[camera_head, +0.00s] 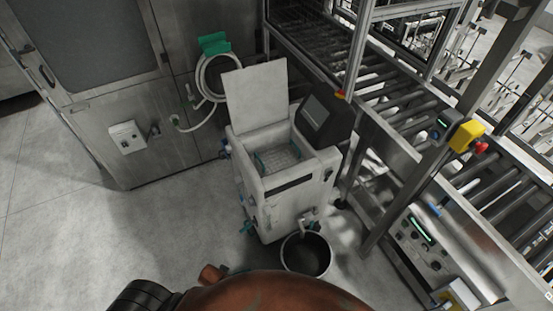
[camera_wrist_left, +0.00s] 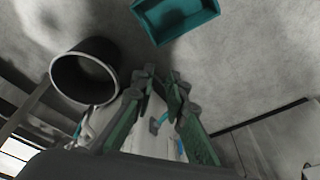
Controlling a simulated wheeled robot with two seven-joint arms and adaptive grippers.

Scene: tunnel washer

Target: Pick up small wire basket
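A small wire basket (camera_head: 281,157) sits down inside the open basin of a white box-shaped washer unit (camera_head: 290,210) in the head view. Teal parts show along the basket's edges; its lower part is hidden by the basin walls. My left gripper (camera_wrist_left: 160,75) shows in the left wrist view with two greenish fingers, their tips a little apart and nothing seen between them. The white unit with a blue tap appears behind the fingers. The basket is not visible in the wrist view. Neither gripper shows in the head view.
The raised lid (camera_head: 256,97) stands behind the basin, with a dark control panel (camera_head: 325,117) beside it. A dark bucket (camera_head: 306,254) stands on the floor in front. A roller conveyor (camera_head: 400,90) runs along the right. A teal bin (camera_wrist_left: 176,18) is on the floor. Floor at left is clear.

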